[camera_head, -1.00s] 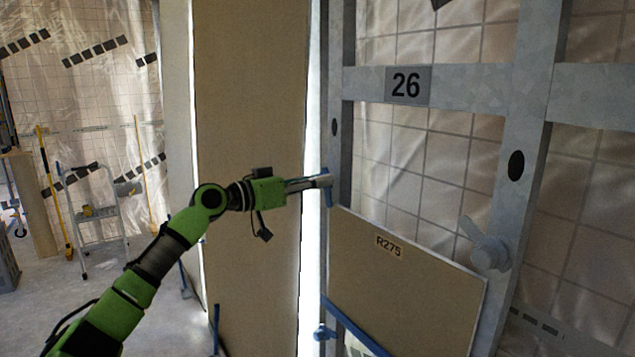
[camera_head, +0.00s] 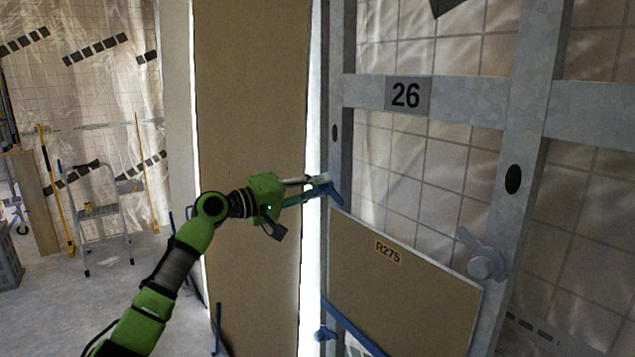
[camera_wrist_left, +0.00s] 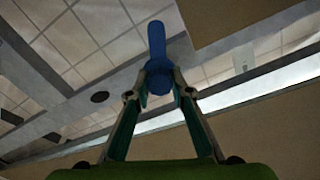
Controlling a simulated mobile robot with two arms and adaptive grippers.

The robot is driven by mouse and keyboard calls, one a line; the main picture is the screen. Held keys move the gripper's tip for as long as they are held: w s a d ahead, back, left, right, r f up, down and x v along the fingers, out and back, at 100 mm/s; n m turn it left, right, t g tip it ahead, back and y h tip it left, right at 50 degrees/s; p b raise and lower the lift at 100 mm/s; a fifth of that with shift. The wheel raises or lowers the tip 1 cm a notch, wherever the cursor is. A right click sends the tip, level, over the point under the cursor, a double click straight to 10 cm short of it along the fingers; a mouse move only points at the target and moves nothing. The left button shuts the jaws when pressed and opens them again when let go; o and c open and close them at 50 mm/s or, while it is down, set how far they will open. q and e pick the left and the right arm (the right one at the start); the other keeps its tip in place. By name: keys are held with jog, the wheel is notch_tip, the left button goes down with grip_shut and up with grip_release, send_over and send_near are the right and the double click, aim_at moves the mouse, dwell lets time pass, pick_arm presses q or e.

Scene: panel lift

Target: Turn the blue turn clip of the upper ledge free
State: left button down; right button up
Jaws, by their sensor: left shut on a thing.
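My left gripper (camera_head: 318,187) reaches in from the left, shut on the blue turn clip (camera_head: 334,192) at the metal post beside the panel's upper left corner. In the left wrist view the blue clip (camera_wrist_left: 157,45) sits between the two fingertips (camera_wrist_left: 159,82) and extends beyond them. In the head view the fingers cover part of the clip, which looks tilted. The tan panel R275 (camera_head: 395,290) leans in the frame below it. A blue ledge (camera_head: 350,327) runs along the panel's lower left edge. My right gripper is not in view.
A grey turn clip (camera_head: 485,262) sits on the right post at the panel's right corner. A blue knob (camera_head: 325,334) is low on the left post. The crossbar carries a plate marked 26 (camera_head: 407,95). A tall tan board (camera_head: 250,120) stands behind my left arm. A stepladder (camera_head: 95,215) stands far left.

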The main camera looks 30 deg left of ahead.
pick_arm(q)
jog(key=n+p, duration=0.1)
jog(key=n, duration=0.1)
jog(key=n+p, duration=0.1)
jog(key=shift+r+n, duration=0.2)
jog(key=shift+n, duration=0.2)
jog(key=n+p, duration=0.3)
jog(key=shift+f+n+p, duration=0.25)
jog(key=shift+n+p, duration=0.55)
jog(key=shift+n, duration=1.3)
jog(key=c, duration=1.8)
grip_release()
jog(key=shift+f, duration=0.1)
jog(key=v, duration=1.2)
jog(key=shift+a+f, duration=0.1)
